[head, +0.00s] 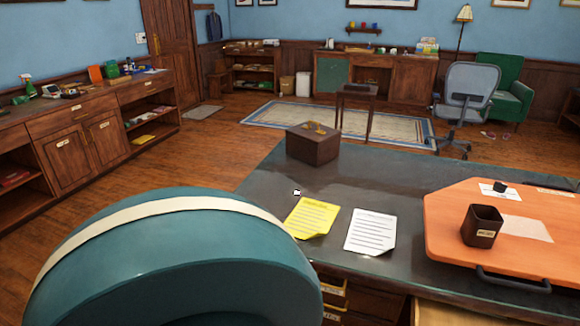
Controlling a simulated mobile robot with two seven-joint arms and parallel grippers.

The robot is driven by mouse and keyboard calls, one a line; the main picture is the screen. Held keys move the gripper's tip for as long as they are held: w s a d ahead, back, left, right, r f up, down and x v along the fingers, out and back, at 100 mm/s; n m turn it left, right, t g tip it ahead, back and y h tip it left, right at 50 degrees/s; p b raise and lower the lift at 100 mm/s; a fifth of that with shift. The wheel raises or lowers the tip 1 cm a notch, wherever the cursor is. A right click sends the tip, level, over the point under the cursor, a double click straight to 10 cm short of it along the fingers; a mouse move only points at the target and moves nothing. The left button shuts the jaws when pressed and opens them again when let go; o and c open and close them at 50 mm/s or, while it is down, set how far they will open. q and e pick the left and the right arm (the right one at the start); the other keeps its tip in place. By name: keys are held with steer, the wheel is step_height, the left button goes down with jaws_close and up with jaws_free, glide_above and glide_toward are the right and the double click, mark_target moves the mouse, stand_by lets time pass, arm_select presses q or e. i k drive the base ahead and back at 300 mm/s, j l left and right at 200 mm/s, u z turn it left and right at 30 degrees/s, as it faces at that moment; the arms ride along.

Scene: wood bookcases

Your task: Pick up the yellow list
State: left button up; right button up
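The yellow list (310,217) is a sheet with dark lines of print and a curled lower corner. It lies flat on the dark desk top (262,188) near the front edge, in the middle of the head view. A similar white sheet (371,231) lies to its right, with a narrow gap between them. Neither of my grippers is in view.
A large rounded teal shape (180,262) with a cream band fills the lower left, close to the yellow list. An orange board (450,222) with a dark cup (482,226) is at right. A wooden box (313,148) stands at the desk's far left corner.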

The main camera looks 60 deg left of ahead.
mark_target(311, 219)
steer(key=u, duration=1.95)
